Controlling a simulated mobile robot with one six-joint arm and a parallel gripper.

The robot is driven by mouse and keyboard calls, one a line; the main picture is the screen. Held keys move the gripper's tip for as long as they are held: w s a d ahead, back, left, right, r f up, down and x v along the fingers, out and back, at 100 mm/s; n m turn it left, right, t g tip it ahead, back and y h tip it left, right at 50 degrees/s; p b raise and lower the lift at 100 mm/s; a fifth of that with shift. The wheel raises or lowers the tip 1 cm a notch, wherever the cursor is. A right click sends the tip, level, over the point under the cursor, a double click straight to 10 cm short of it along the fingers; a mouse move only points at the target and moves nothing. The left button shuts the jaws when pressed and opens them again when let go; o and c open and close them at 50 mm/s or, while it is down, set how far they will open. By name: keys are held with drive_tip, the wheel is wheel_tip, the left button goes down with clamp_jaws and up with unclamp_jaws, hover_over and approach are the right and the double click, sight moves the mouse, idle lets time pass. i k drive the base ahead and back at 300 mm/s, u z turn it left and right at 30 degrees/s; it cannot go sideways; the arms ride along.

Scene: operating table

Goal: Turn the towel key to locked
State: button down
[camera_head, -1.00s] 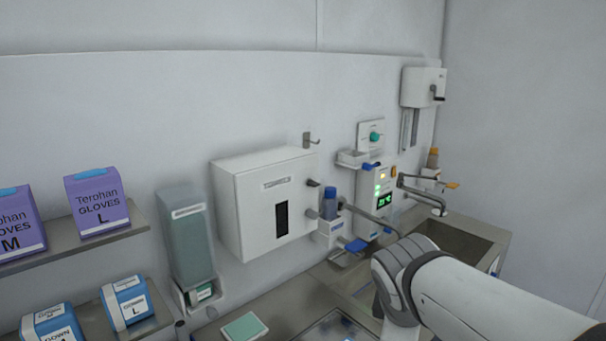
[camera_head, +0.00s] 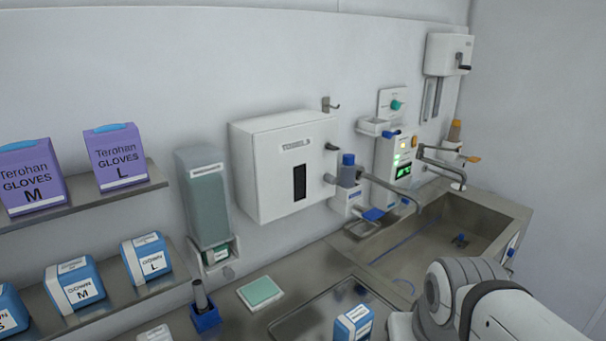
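A white box labelled "TOWELS" (camera_head: 272,190) hangs on the wall near the middle, with a dark upright slot in its front. A small dark knob (camera_head: 332,147) sticks out at its upper right edge, and a grey stub (camera_head: 329,179) shows below it. I cannot tell which of these is the key, or how it is turned. Part of my arm shows at the lower right, well below and to the right of the box. My gripper is not in view.
A sink (camera_head: 455,222) with long taps is at the right. A soap dispenser (camera_head: 205,195) hangs left of the towel box. Shelves with glove boxes (camera_head: 117,155) are at the left. A green pad (camera_head: 259,293) and a dark tray (camera_head: 325,322) lie on the counter.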

sight(328, 146)
drive_tip(key=u, duration=1.85)
drive_tip(key=k, duration=1.1)
drive_tip(key=z, duration=1.15)
drive_tip(key=i, duration=1)
drive_tip(key=u, duration=0.1)
